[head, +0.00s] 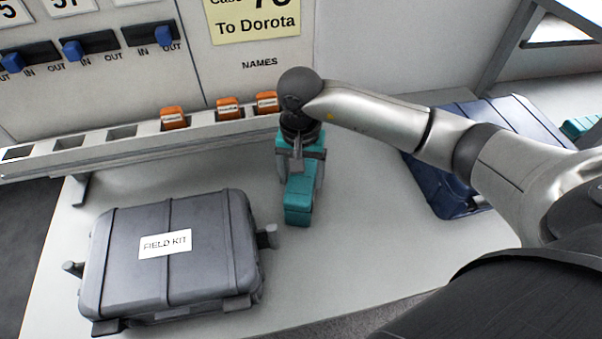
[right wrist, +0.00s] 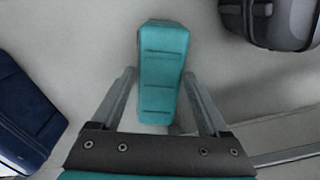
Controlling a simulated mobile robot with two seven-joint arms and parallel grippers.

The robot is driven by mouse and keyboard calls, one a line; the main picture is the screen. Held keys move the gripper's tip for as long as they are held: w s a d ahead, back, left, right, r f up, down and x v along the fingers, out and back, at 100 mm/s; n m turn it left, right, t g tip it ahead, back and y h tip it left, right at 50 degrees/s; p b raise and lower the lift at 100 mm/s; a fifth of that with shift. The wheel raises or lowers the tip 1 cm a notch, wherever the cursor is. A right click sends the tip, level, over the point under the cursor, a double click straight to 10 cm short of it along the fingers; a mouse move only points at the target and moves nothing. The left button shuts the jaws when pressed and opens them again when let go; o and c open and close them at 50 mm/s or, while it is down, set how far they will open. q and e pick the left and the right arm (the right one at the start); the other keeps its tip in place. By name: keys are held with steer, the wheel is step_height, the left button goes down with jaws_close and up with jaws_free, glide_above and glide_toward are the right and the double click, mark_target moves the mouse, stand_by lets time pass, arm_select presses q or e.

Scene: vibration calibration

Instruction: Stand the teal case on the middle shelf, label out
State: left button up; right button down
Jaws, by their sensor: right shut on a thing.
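The teal case (head: 299,207) is a narrow ribbed box at the middle of the light table, below the orange tags. My right gripper (head: 300,170) comes down over it from above and is shut on it, one finger on each side. In the right wrist view the case (right wrist: 163,68) shows beyond and between the fingers of the right gripper (right wrist: 161,88), and more teal shows at the bottom edge. I see no label on its visible faces. Whether it touches the table is unclear. No middle shelf can be made out. My left gripper is out of view.
A grey case labelled FIELD KIT (head: 200,265) lies at the front left. A dark blue case (head: 520,130) lies at the right, partly behind my right arm. A rail with orange tags (head: 228,108) runs along the back, under a panel with blue switches (head: 75,50).

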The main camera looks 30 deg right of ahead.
jaws_free()
